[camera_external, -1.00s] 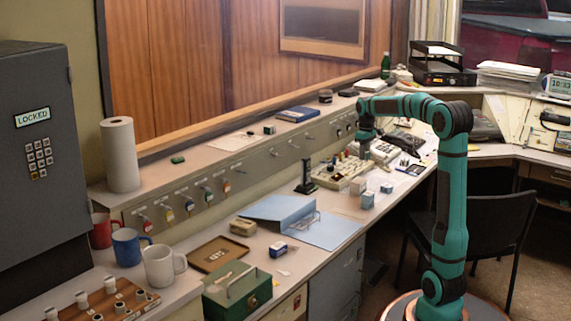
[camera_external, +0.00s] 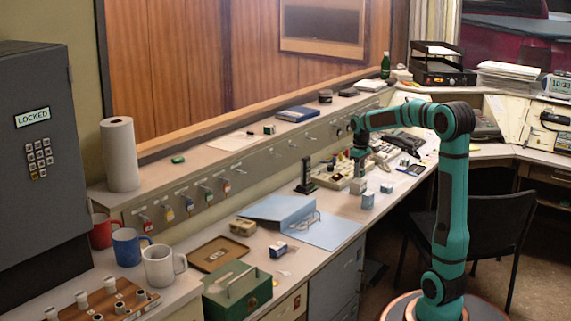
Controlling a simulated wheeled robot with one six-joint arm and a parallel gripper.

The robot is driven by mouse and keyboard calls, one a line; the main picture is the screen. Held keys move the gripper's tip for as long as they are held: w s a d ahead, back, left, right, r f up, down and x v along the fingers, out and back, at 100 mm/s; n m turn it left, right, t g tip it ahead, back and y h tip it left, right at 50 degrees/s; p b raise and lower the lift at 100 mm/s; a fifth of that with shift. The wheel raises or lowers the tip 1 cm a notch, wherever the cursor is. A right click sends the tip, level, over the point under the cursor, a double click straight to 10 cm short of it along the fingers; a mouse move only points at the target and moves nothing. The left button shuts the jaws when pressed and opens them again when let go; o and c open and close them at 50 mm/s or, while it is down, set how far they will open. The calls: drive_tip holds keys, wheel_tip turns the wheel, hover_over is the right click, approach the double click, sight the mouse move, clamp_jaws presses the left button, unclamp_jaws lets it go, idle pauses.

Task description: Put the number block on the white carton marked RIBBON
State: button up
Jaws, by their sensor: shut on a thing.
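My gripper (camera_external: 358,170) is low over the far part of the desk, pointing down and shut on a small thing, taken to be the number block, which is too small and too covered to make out. Directly under the fingers is a small pale box (camera_external: 357,187); I cannot tell whether they touch. Two more pale bluish-white boxes stand close by, a taller one (camera_external: 368,201) in front and a small one (camera_external: 387,187) to the right. Their lettering is unreadable, so I cannot tell which is marked RIBBON.
A black upright stand (camera_external: 306,178) is left of my gripper. A control panel with knobs (camera_external: 333,177) lies just behind. A blue folder (camera_external: 325,233), a blue-and-white box (camera_external: 278,249) and a green cash box (camera_external: 236,291) lie nearer. A black chair (camera_external: 487,225) stands right of the desk.

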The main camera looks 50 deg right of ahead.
drive_tip(key=shift+f, duration=0.8)
drive_tip(key=shift+f, duration=0.15)
drive_tip(key=o, duration=1)
drive_tip(key=shift+c, duration=0.2)
wheel_tip(320, 180, up, 12)
drive_tip(key=shift+r, duration=0.2)
